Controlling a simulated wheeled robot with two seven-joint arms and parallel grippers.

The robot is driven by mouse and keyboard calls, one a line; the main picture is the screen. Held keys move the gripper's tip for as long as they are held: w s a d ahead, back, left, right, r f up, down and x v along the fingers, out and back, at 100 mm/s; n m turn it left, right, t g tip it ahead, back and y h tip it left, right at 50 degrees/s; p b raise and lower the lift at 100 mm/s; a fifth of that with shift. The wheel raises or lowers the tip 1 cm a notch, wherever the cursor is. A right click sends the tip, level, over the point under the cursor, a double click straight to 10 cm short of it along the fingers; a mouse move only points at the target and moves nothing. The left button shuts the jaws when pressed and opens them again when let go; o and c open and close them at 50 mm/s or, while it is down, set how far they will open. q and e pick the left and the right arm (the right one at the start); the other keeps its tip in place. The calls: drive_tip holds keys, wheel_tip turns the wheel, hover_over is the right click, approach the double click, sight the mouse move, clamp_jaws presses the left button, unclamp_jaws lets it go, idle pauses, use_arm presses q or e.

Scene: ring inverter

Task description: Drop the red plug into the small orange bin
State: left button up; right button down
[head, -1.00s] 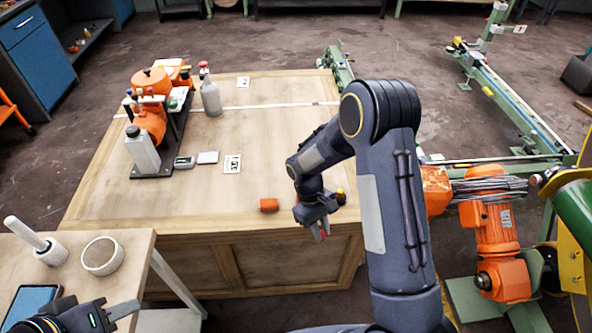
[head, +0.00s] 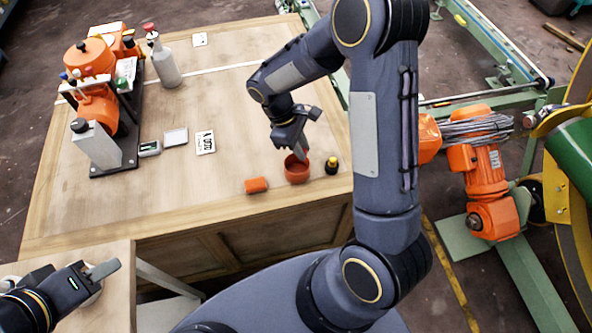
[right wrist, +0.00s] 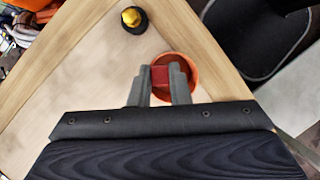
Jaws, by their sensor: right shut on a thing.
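The small orange bin (head: 297,175), a round open cup, stands near the front right corner of the wooden bench. My right gripper (head: 299,153) is directly over its mouth, pointing down. In the right wrist view the right gripper (right wrist: 159,80) is shut on the red plug (right wrist: 159,75), and the bin (right wrist: 191,66) shows behind and beside the fingertips. I cannot tell how far the plug is above or inside the rim. In the head view the plug is hardly distinguishable from the bin. My left gripper (head: 103,270) is at the lower left over a side table; its jaw gap is unclear.
An orange block (head: 256,185) lies left of the bin. A black and yellow knob (head: 332,166) stands just right of it. Further left are a white card (head: 205,142), a grey bottle (head: 165,65) and an orange machine (head: 97,105). The bench middle is clear.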

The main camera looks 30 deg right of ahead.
wheel_tip(320, 180, down, 2)
drive_tip(key=shift+f+b, duration=0.1)
drive_tip(key=shift+b, duration=0.35)
drive_tip(key=c, duration=1.3)
unclamp_jaws()
drive_tip(key=v, duration=0.8)
